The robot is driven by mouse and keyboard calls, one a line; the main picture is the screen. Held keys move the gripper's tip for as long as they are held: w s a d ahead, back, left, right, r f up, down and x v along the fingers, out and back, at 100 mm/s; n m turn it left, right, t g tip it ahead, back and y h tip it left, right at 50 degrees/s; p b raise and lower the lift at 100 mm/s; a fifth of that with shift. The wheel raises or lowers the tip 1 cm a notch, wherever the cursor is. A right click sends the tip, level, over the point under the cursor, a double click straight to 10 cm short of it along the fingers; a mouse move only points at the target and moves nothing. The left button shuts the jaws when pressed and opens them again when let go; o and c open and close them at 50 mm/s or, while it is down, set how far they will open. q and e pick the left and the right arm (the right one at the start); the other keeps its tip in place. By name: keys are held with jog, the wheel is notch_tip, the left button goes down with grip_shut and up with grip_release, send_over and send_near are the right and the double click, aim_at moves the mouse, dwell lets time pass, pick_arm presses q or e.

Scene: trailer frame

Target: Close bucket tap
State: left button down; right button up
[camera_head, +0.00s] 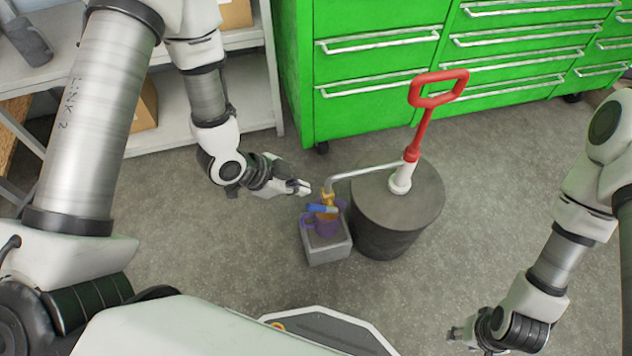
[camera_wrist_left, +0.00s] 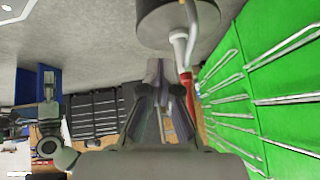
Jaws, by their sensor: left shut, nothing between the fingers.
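A dark grey bucket (camera_head: 385,235) stands on the floor, with a bent metal pipe (camera_head: 365,171) leading left from its top to a brass tap (camera_head: 328,198). The tap's blue handle (camera_head: 322,208) lies roughly crosswise, just above a purple mug (camera_head: 322,226). My left gripper (camera_head: 303,187) is shut and empty, up and left of the tap, apart from it in the picture. The left wrist view shows its fingers (camera_wrist_left: 160,75) with the bucket (camera_wrist_left: 165,22) beyond; the tap is not clear there. My right gripper (camera_head: 454,334) is low at the right, far from the bucket; its finger opening is unclear.
The mug stands on a grey block (camera_head: 328,252) beside the bucket. A white pump with a red handle (camera_head: 438,90) rises from the bucket lid. Green drawer cabinets (camera_head: 375,70) stand behind, and a grey shelf (camera_head: 215,100) at the left. Floor is clear right of the bucket.

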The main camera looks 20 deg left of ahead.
pick_arm(q)
jog(key=b, duration=0.3)
send_over(314, 208)
jog(key=d, duration=0.2)
notch_tip(314, 208, down, 8)
jog(key=f, duration=0.1)
jog(key=a+f, duration=0.1)
jog(key=f+b, duration=0.1)
jog(key=shift+w+a+f, duration=0.1)
jog(key=shift+a, duration=0.35)
jog(key=shift+f, duration=0.1)
